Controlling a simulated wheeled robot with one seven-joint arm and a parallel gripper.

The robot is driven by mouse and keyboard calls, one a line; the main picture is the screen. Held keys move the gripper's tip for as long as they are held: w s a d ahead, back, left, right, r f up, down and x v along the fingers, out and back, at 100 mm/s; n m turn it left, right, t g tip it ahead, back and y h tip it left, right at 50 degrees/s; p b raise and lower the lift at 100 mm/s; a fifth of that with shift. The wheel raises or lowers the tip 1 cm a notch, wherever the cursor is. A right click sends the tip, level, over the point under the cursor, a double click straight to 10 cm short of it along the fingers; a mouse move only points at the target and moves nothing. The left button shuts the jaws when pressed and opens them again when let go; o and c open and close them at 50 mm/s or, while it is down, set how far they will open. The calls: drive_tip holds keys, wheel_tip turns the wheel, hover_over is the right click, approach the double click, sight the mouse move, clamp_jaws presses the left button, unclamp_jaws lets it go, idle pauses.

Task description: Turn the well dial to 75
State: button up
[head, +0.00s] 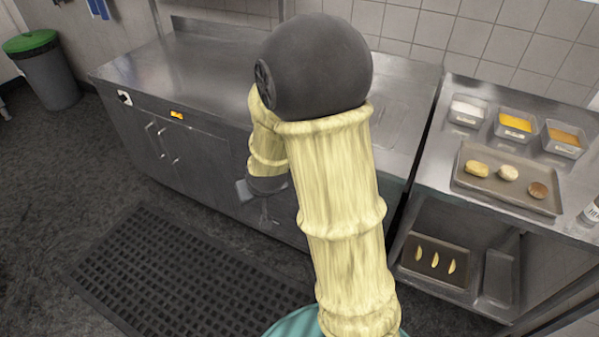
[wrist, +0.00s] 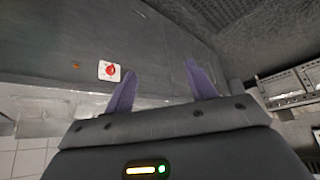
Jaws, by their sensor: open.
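A long steel counter (head: 215,125) has a small white plate with a dark round knob (head: 124,97) at the left end of its front. In the wrist view, a white square plate with a red round mark (wrist: 109,71) sits on a grey steel face, just left of the left fingertip. I cannot tell whether this is the same plate, and no numbers are readable. My gripper (wrist: 160,70) is open and empty, its two purple fingers apart. In the head view my gripper (head: 264,212) hangs before the counter front, partly hidden by my arm.
A steel shelf unit (head: 440,165) with food trays stands right. A black mat (head: 185,275) lies on the floor. A green-lidded bin (head: 45,75) stands far left, with clear floor between.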

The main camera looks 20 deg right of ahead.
drive_tip(key=w+d+f+t+h+b, duration=0.2)
drive_tip(key=w+d+f+t+h, duration=0.25)
drive_tip(key=w+f, duration=0.8)
drive_tip(key=s+d+f+t+h, duration=0.1)
drive_tip(key=d+f+h, duration=0.1)
drive_tip(key=f+h, duration=0.2)
drive_tip(key=d+f+t+h+b, duration=0.1)
drive_tip(key=d+f+h, duration=0.1)
drive_tip(key=f+h, duration=0.2)
drive_tip(key=shift+s+d+f, duration=0.35)
drive_tip(key=shift+d+f, duration=0.05)
drive_tip(key=shift+f, duration=0.25)
drive_tip(key=shift+w+d, duration=0.1)
drive_tip(key=p+x, duration=0.2)
drive_tip(key=x, duration=1.5)
drive_tip(key=shift+d, duration=0.15)
